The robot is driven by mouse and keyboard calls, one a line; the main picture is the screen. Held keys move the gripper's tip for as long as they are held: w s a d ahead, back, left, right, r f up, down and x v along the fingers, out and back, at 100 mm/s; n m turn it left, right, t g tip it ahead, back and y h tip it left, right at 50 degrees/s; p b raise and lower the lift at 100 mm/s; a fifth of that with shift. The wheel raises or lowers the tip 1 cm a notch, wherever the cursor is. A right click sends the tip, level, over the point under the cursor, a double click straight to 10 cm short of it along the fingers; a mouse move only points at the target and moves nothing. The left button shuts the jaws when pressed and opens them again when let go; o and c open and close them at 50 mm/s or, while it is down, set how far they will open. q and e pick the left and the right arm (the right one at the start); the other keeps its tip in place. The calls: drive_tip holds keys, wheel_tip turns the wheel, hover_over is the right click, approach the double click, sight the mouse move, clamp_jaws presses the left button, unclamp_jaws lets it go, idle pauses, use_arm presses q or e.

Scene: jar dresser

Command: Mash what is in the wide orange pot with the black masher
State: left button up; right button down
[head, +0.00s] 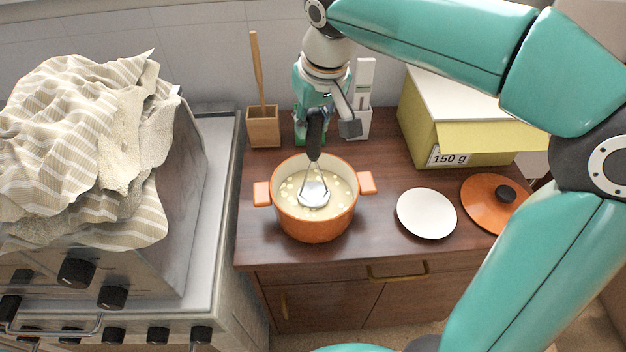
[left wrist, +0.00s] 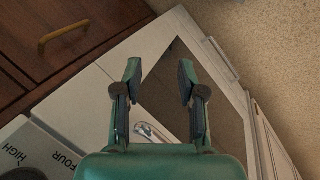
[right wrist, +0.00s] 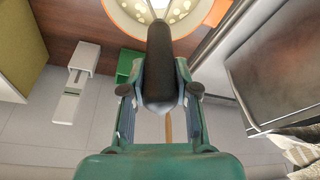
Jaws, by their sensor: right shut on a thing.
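The wide orange pot (head: 313,226) stands on the dark wooden dresser top, its two handles to the sides. Pale liquid with light lumps is in it. The black masher (head: 314,136) stands in the pot nearly upright, its metal head (head: 313,193) down among the lumps. My right gripper (head: 318,112) is above the back of the pot, shut on the black handle. The handle (right wrist: 159,65) also shows between the fingers in the right wrist view. My left gripper (left wrist: 160,78) is open and empty in the left wrist view, over the stove front.
A white plate (head: 426,214) and an orange lid (head: 490,205) lie right of the pot. A yellow box (head: 450,125), a white stand (head: 364,90) and a wooden utensil holder (head: 263,128) are behind. A stove (head: 215,180) with striped cloth (head: 80,140) is at left.

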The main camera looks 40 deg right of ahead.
sight(313, 143)
wheel_tip(313, 143, down, 5)
drive_tip(key=b, duration=0.4)
drive_tip(key=shift+r, duration=0.1)
wheel_tip(313, 143, up, 5)
drive_tip(key=p, duration=0.4)
drive_tip(key=shift+p, duration=0.3)
drive_tip(key=shift+f, duration=0.2)
